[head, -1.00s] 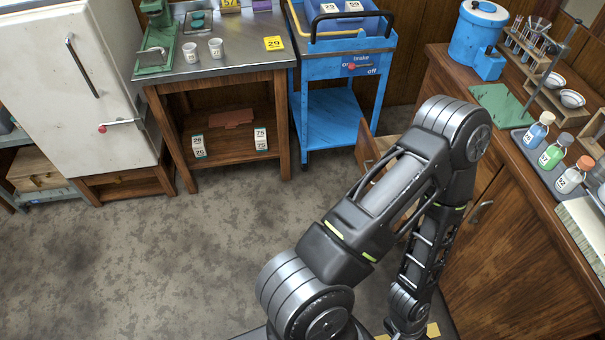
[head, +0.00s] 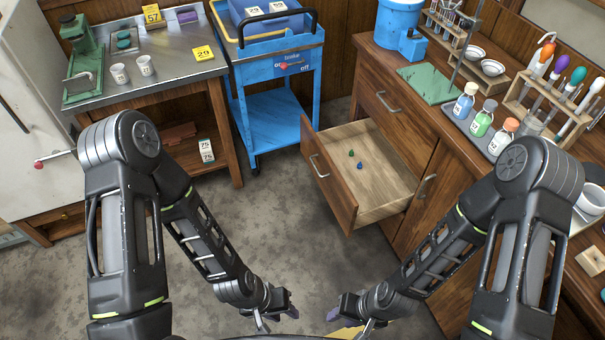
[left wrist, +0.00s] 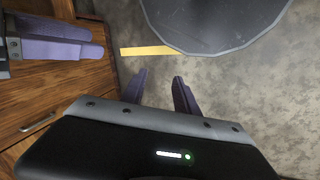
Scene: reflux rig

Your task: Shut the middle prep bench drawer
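The prep bench drawer (head: 332,184) is pulled well open below a shut upper drawer (head: 375,92) in the head view. My right gripper (head: 350,320) looks open and empty, also apart from the drawer, and shows in the left wrist view (left wrist: 85,40).
A blue cart (head: 275,98) stands behind the drawer, left of the bench. A cabinet door (head: 413,205) is right of the drawer. The bench top carries bottles (head: 482,120), a rack and a green mat (head: 430,84). The floor (head: 270,210) before the drawer front is clear.

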